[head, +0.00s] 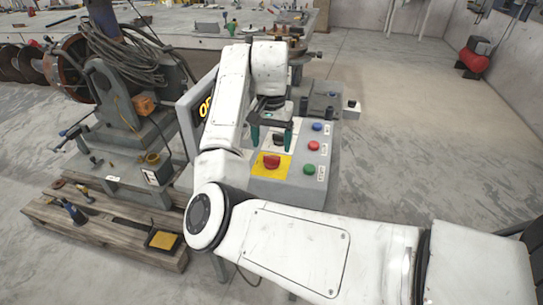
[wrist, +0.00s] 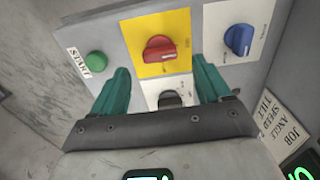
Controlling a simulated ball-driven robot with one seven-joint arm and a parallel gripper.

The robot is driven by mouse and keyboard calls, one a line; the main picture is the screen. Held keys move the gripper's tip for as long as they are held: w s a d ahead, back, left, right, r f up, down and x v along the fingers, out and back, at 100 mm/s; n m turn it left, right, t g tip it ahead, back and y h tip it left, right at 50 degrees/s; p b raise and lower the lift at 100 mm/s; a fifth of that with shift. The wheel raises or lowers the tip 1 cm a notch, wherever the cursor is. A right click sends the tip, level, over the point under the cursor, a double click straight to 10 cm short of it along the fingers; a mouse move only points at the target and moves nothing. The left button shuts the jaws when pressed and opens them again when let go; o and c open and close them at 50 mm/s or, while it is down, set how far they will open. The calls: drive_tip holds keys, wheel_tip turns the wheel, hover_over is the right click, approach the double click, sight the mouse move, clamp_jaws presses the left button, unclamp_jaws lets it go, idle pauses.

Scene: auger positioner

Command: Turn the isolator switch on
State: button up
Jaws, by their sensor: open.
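A red rotary knob on a yellow plate, which looks like the isolator switch (wrist: 159,49), sits on a grey control panel in the wrist view. Its bar handle lies roughly crosswise in that picture; its markings are too small to read. It also shows in the head view (head: 272,161). My gripper (head: 272,134) has its two green fingers apart and empty over the panel. In the wrist view my gripper (wrist: 162,82) has its fingertips just short of the red knob, one toward each side, with a black knob (wrist: 170,98) between the fingers. I see no contact.
A blue knob (wrist: 239,40) and a green START button (wrist: 95,62) flank the yellow plate. Red (head: 313,145) and blue (head: 317,127) buttons line the panel's right edge. A display (head: 206,105) stands left, partly behind my arm. Open floor lies right.

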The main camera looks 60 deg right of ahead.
sight(272, 157)
drive_tip(key=shift+f, duration=2.5)
drive_tip(key=shift+c, duration=0.4)
drive_tip(key=c, duration=1)
drive_tip(key=shift+o, duration=0.2)
